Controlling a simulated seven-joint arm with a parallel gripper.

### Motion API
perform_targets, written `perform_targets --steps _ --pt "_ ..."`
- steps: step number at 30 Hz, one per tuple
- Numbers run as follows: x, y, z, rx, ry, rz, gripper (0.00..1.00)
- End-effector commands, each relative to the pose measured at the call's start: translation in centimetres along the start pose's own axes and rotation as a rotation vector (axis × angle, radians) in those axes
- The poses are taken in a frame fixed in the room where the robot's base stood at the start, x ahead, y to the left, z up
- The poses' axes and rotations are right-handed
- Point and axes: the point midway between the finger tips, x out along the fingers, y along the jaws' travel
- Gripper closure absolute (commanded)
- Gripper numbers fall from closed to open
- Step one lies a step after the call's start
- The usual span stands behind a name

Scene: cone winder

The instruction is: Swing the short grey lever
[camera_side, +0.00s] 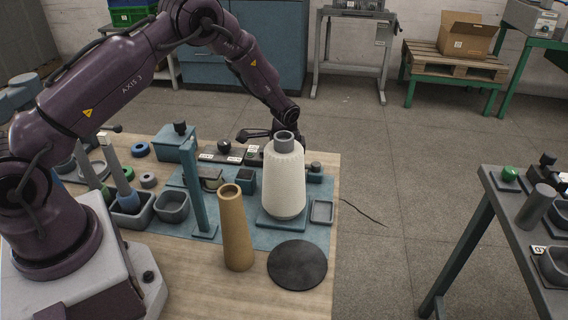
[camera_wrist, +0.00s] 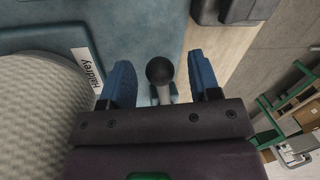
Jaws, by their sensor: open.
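In the wrist view a short grey lever (camera_wrist: 163,95) with a black ball knob (camera_wrist: 160,70) stands on the teal machine plate. My gripper (camera_wrist: 161,78) is open, with one blue finger on each side of the lever. Gaps show between the knob and both fingers, so I see no contact. In the side view my gripper (camera_side: 270,134) is low over the back edge of the machine, behind the white yarn cone (camera_side: 284,182). The cone and my gripper hide the lever there. A white label (camera_wrist: 86,68) lies left of the lever.
The cone's textured side (camera_wrist: 38,105) is close at the left of my gripper in the wrist view. Bare floor lies beyond the table's right edge.

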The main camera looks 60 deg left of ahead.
Motion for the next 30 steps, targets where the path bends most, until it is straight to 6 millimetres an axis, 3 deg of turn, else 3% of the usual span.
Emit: perform_targets --steps 5,12,23,30 --pt "0.0 0.0 0.0 0.000 0.000 0.000 0.43" --pt "0.0 0.0 0.0 0.000 0.000 0.000 0.98" --pt "0.0 -0.3 0.1 0.037 0.007 0.001 1.00" --pt "0.3 -1.5 -0.1 0.171 0.033 0.002 1.00"
